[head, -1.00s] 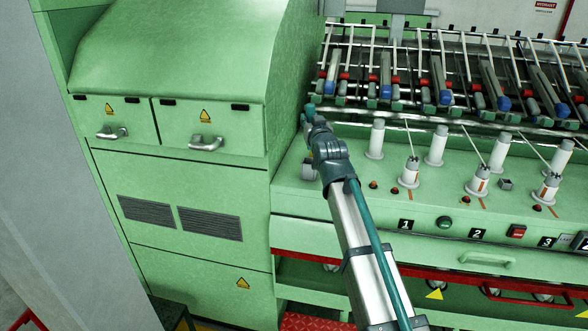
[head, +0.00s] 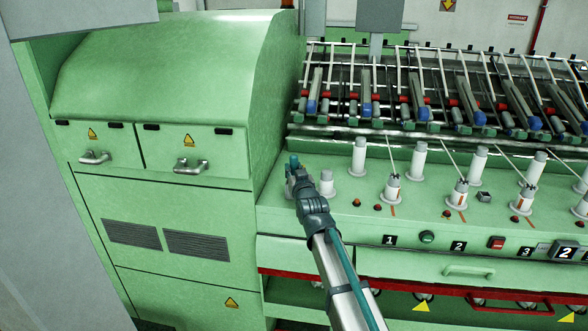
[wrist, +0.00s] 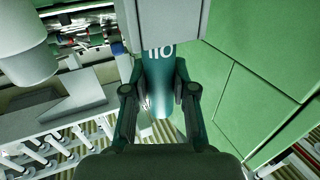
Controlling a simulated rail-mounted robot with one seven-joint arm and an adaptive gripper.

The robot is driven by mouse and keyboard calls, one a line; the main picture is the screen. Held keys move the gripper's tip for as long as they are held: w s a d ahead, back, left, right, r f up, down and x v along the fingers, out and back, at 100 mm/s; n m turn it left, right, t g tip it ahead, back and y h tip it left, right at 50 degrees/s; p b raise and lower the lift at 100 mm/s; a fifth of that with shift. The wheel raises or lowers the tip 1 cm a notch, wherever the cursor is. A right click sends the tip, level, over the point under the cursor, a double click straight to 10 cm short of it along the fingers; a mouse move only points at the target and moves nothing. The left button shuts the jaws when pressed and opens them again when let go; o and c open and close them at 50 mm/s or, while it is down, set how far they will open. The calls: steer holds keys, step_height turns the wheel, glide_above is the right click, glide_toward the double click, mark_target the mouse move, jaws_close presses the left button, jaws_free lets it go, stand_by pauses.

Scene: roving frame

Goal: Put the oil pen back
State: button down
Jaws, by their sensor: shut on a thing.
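The oil pen (wrist: 158,80) is a teal cylinder with white lettering, seen close up in the wrist view. My gripper (wrist: 160,92) is shut on it, with one dark finger on each side. In the head view my gripper (head: 297,182) is above the left end of the green machine's top, and the pen's teal end (head: 293,161) shows at its tip. The pen's lower part and any holder for it cannot be made out.
A large green cabinet (head: 160,230) stands directly left of my gripper. White spindles (head: 393,190) rise from the machine's top on the right, with a rack of rods and rollers (head: 430,90) behind them. Small knobs and buttons (head: 427,237) line the machine's front.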

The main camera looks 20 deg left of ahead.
steer(key=shift+f, duration=0.15)
steer(key=c, duration=0.9)
jaws_free()
steer(key=shift+c, duration=0.2)
steer(key=shift+r, duration=0.25)
steer(key=b+v, duration=0.3)
steer(key=v, duration=0.9)
steer(key=shift+f, duration=0.1)
